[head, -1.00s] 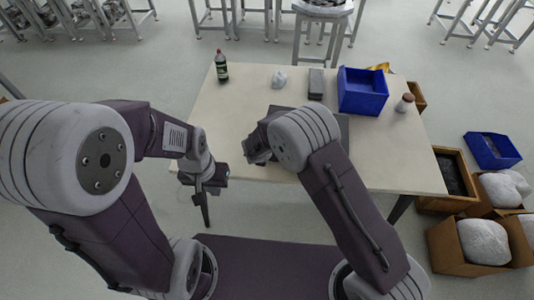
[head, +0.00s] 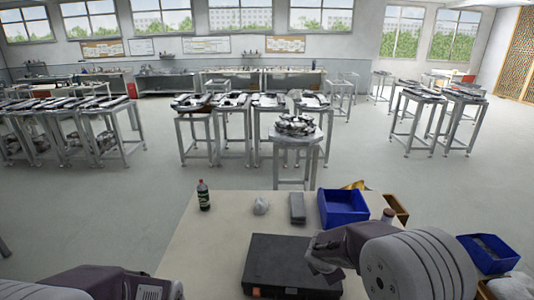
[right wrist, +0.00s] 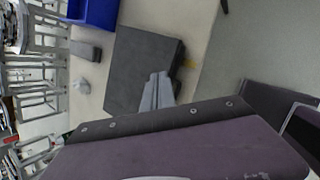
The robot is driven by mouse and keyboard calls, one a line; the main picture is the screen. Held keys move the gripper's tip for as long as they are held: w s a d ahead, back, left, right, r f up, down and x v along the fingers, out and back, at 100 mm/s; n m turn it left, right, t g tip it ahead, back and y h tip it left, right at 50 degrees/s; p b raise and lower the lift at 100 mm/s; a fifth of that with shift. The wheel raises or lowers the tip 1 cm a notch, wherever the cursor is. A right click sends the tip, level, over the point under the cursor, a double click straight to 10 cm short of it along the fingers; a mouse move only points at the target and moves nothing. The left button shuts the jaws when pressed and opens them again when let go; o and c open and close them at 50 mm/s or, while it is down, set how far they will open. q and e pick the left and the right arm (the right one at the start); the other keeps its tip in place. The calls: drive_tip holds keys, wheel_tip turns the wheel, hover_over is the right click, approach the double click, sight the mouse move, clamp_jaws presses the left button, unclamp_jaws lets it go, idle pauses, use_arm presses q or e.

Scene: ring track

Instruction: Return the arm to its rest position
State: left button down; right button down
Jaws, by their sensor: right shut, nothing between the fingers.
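My right arm (head: 415,265) reaches in at the lower right of the head view, bent over the table's right part. Its wrist end overlaps the right side of a flat dark case (head: 268,262). In the right wrist view my right gripper (right wrist: 158,78) has its fingers together with nothing between them, in front of the dark case (right wrist: 135,52). I cannot tell the height above the case. Only dark upper links of my left arm (head: 95,285) show at the lower left of the head view; its gripper is out of frame.
Another blue bin (head: 490,253) is at the right. Stools stand beyond.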

drive_tip(key=s+d+m+g, duration=0.2)
drive_tip(key=s+d+m, duration=0.3)
drive_tip(key=s+m, duration=0.25)
use_arm(q)
drive_tip(key=shift+s+f, duration=0.35)
drive_tip(key=shift+f, duration=0.05)
use_arm(e)
drive_tip(key=s+a+f+m+g+y, duration=0.1)
drive_tip(key=s+a+f+m, duration=0.1)
drive_tip(key=s+m, duration=0.5)
drive_tip(key=s+a+f+m+g+y, duration=0.1)
drive_tip(key=s+a+m+y, duration=0.1)
drive_tip(key=s+m, duration=0.4)
drive_tip(key=shift+s+a+f+m+g, duration=0.3)
drive_tip(key=shift+s+f+m, duration=0.05)
drive_tip(key=shift+m, duration=0.6)
use_arm(q)
drive_tip(key=shift+w, duration=0.15)
use_arm(e)
drive_tip(key=shift+w, duration=0.15)
